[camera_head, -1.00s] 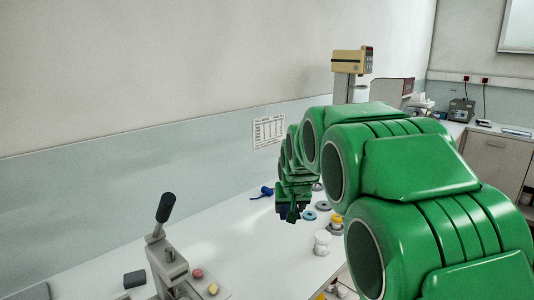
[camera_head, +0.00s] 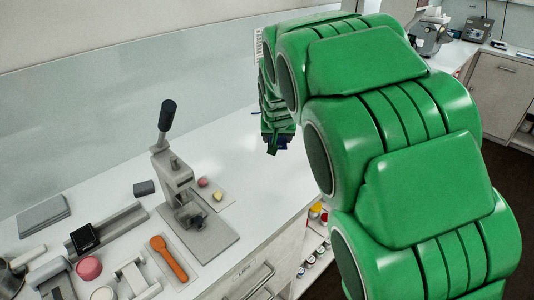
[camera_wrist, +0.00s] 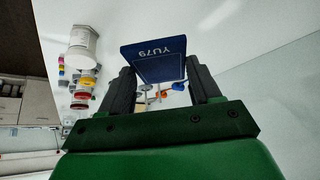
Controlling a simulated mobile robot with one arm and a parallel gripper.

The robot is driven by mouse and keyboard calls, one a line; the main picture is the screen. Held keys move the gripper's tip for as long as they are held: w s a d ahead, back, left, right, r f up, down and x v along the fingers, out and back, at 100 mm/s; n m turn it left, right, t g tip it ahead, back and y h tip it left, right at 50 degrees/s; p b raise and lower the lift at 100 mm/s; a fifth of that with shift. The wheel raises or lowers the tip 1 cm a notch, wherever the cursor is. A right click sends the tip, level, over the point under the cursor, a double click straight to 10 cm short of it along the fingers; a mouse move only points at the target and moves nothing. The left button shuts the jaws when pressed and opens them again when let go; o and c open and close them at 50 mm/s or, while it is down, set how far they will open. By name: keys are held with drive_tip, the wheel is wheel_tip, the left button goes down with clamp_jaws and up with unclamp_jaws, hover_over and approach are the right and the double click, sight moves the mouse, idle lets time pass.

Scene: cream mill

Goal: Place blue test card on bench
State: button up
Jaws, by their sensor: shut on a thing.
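The blue test card (camera_wrist: 160,58), marked YU79, is held between the two dark fingers of my gripper (camera_wrist: 163,85) in the wrist view. My gripper is shut on it. In the head view my gripper (camera_head: 272,145) points down over the white bench (camera_head: 235,140), and the card shows there only as a small dark blue patch, mostly hidden by the gripper. The height of the card above the bench is hard to judge, but it appears to be clear of the surface.
A lever press (camera_head: 180,190) stands on the bench left of my gripper, with a pink and a yellow piece beside it. An orange spoon (camera_head: 169,258), a pink round piece (camera_head: 89,268) and a grey slab (camera_head: 43,215) lie further left. Bare bench lies between press and gripper.

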drive_tip(key=a, duration=0.6)
hover_over(249, 151)
drive_tip(key=s, duration=0.3)
wheel_tip(249, 151, down, 8)
drive_tip(key=shift+w+d+f, duration=0.1)
drive_tip(key=shift+f, duration=0.15)
drive_tip(key=shift+w+f, duration=0.45)
drive_tip(key=shift+f, duration=1.6)
drive_tip(key=shift+f, duration=0.6)
drive_tip(key=o, duration=1.1)
drive_tip(key=shift+r, duration=0.1)
